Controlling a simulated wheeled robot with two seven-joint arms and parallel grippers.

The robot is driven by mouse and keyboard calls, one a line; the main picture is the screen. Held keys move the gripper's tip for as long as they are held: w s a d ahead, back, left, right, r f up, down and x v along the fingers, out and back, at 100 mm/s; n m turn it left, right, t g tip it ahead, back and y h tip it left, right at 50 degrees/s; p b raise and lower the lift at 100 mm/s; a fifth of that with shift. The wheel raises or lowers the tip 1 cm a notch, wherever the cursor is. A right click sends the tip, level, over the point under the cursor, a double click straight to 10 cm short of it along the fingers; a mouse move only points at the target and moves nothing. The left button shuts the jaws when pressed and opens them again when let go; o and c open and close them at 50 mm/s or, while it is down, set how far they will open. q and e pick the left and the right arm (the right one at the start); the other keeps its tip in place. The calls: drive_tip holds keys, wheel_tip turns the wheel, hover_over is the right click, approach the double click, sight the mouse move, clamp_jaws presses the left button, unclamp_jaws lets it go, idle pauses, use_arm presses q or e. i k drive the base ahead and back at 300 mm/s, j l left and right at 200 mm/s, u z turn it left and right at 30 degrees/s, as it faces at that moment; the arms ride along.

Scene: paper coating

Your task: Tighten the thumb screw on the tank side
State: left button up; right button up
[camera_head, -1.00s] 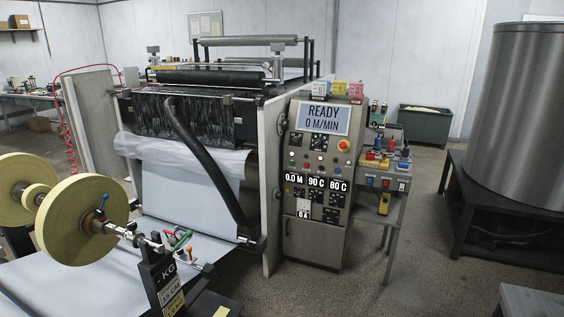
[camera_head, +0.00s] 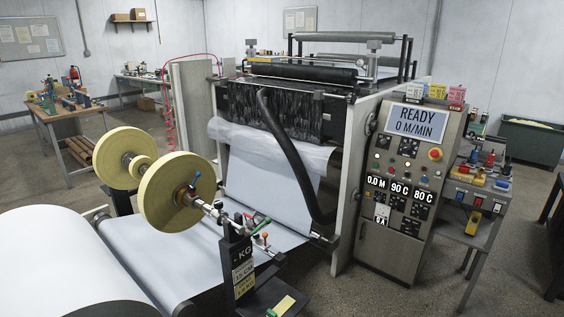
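A large coating machine (camera_head: 285,110) stands in the middle of the head view, with a black tank-like trough (camera_head: 262,110) across its front above the white paper web (camera_head: 262,185). I cannot make out a thumb screw on it at this distance. A dark hose (camera_head: 285,150) curves down in front of the trough. The large metal tank seen on the right earlier is out of view. Neither of my grippers is in view.
A control cabinet (camera_head: 407,190) reading READY, 0 M/MIN stands at the machine's right side. A small tool table (camera_head: 480,200) is beside it. Yellow-sided rolls (camera_head: 175,192) and a white paper roll (camera_head: 62,262) fill the left front. Grey floor (camera_head: 340,290) shows in front of the cabinet.

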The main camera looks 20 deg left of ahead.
sight(192, 189)
drive_tip(key=u, duration=1.25)
